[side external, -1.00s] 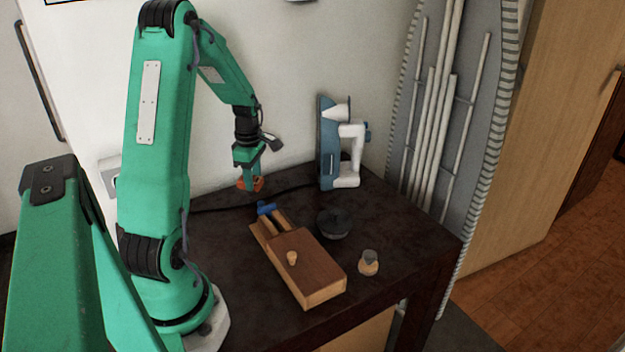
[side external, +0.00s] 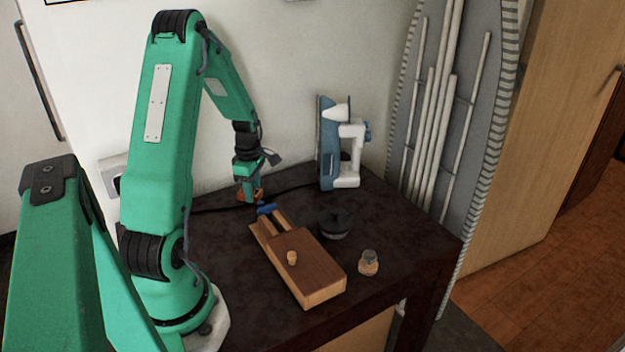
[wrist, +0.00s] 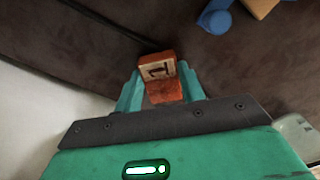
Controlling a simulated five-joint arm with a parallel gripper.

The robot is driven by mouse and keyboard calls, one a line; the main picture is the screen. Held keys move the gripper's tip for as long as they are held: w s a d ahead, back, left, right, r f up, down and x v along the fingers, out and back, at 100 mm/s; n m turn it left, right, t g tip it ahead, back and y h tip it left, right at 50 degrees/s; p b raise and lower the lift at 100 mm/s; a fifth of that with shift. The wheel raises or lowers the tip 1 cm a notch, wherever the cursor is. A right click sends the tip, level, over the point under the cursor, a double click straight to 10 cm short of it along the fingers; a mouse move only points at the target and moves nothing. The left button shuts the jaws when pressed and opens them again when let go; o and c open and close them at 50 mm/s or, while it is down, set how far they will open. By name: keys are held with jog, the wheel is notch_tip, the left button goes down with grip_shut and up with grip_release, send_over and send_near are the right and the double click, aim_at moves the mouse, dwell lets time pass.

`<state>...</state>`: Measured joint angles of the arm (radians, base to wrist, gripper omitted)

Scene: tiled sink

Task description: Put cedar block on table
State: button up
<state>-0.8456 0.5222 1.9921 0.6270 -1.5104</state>
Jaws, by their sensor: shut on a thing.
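The cedar block is an orange-brown block (wrist: 165,90) with a pale marked patch on one face. It sits between the two teal fingers of my gripper (wrist: 160,85) in the wrist view, and the gripper is shut on it. In the side view my gripper (side external: 249,196) points down near the back of the dark table (side external: 400,232), just behind the blue knob of a wooden box. The block is mostly hidden there, a small orange patch between the fingers. I cannot tell whether it touches the table.
The wooden box (side external: 318,262) with a blue knob (side external: 266,209) and a small peg stands in front of my gripper. A dark round object (side external: 334,223), a small jar (side external: 368,263) and an upright blue-and-white iron (side external: 327,150) are to the right. A cable runs along the back.

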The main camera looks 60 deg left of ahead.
jog(key=shift+f, duration=0.1)
jog(key=o, duration=1)
jog(key=shift+c, duration=0.2)
notch_tip(320, 180, up, 12)
dwell(0.3)
jog(key=shift+d+r, duration=0.1)
jog(key=shift+r, duration=0.1)
